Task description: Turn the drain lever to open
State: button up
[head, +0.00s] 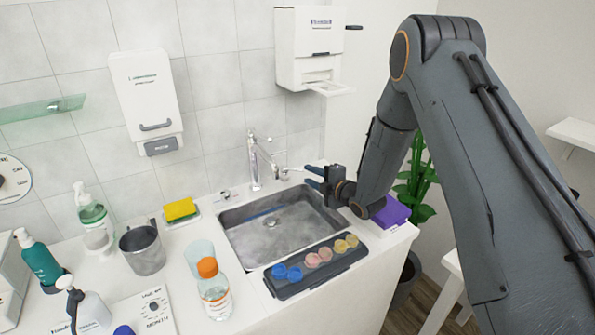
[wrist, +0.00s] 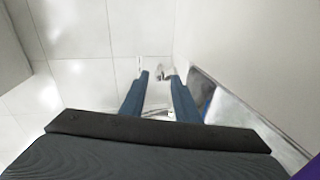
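A chrome faucet (head: 254,165) stands behind the sink (head: 232,238). A small chrome lever-like fitting (head: 285,173) sits to the right of the faucet, and another small chrome fitting (head: 226,195) is to its left. I cannot tell for certain which is the drain lever. My gripper (head: 309,177) is over the right back part of the sink, its blue fingers pointing left toward the right fitting. The fingers are apart with nothing between them. In the wrist view, a small chrome piece (wrist: 160,70) shows beyond the open fingertips, apart from them.
A dark tray (head: 316,272) with several coloured round pieces lies along the sink's front edge. A purple block (head: 391,212) is right of the sink, under my arm. A yellow sponge (head: 180,209), a metal mug (head: 143,250) and an orange-capped bottle (head: 214,290) stand to the left.

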aim_at(298, 170)
jog(key=shift+p+x, duration=1.1)
jog(key=shift+x, duration=2.85)
jog(key=shift+s, duration=0.1)
jog(key=shift+c, duration=0.5)
grip_shut()
